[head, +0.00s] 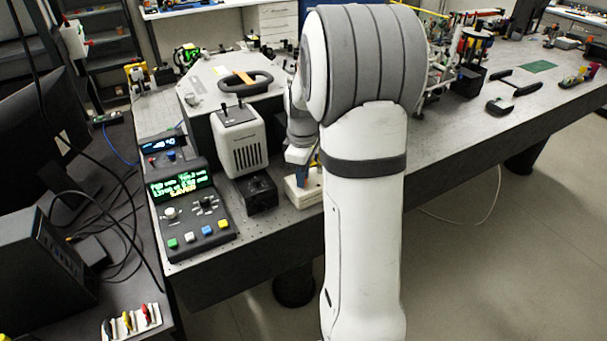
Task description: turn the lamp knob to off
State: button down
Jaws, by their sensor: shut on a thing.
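A low cream box (303,191) stands near the front edge of the bench, partly behind my arm. My gripper (302,168) points down at the top of this box, and my arm covers much of it. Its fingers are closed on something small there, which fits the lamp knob. The knob itself is hidden, so its setting cannot be read. A small blue and yellow piece (318,178) shows beside the fingers.
A small black box (262,194) and a white vented housing (238,143) stand left of the cream box. A control console (190,213) with a green display and coloured buttons is further left. A black handle (245,82) tops the large housing behind. Bare bench (470,125) lies to the right.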

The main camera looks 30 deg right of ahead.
jog(key=shift+n, duration=0.3)
dwell(0.4)
jog(key=c, duration=1.3)
grip_release()
notch_tip(320, 180, up, 8)
jog(key=shift+f, duration=0.1)
jog(key=shift+a, duration=0.1)
jog(key=s+a+m+t, duration=0.1)
jog(key=s+a+m, duration=0.3)
jog(key=s+a, duration=0.3)
jog(key=s+a+m+t, duration=0.1)
jog(key=s+a+m, duration=0.4)
jog(key=s, duration=0.8)
jog(key=shift+s+a+m+t, duration=0.15)
jog(key=shift+a+m+t, duration=0.2)
jog(key=shift+a, duration=0.6)
